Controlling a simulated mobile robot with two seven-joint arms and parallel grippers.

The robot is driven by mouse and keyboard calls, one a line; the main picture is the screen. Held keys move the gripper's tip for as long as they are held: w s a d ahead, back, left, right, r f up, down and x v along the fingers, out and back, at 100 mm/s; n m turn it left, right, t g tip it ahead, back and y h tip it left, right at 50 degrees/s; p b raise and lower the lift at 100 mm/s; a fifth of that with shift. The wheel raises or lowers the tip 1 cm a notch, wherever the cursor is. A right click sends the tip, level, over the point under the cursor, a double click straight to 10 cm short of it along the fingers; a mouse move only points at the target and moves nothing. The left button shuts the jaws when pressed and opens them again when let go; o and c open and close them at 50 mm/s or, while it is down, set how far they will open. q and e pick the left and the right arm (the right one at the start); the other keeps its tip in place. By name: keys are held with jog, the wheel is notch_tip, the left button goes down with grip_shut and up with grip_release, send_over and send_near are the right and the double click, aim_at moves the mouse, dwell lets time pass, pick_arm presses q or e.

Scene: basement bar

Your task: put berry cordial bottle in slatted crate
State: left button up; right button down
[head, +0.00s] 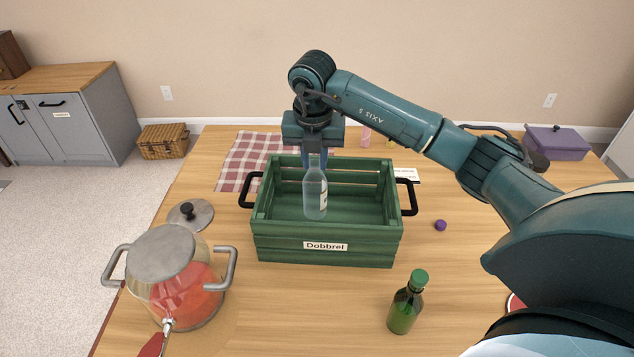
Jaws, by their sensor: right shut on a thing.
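The green slatted crate (275,243) with black side handles and a "Dobbrel" label stands on the wooden table in the middle of the head view. My right gripper (314,160) points down over it, shut on the neck of a clear bluish bottle (314,192) with a pale label. The bottle is upright, and its lower part shows against the crate's inside, within the walls. I cannot tell whether its base touches the crate floor. The label cannot be read. My left gripper is not in view.
A pot (172,282) with red contents and a ladle stands front left, a loose lid (190,214) behind it. A green bottle (405,305) stands front right, a purple ball (440,225) right of the crate. A checked cloth (238,165) lies behind.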

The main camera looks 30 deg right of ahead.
aim_at(314, 170)
jog(key=shift+f, duration=0.7)
notch_tip(314, 170, down, 3)
jog(key=shift+f, duration=0.1)
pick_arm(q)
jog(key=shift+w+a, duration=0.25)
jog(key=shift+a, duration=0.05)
pick_arm(e)
jog(key=shift+f, duration=0.2)
jog(key=c, duration=1.3)
grip_release()
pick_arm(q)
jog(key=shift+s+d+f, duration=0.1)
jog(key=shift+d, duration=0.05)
pick_arm(e)
jog(key=shift+o, duration=0.2)
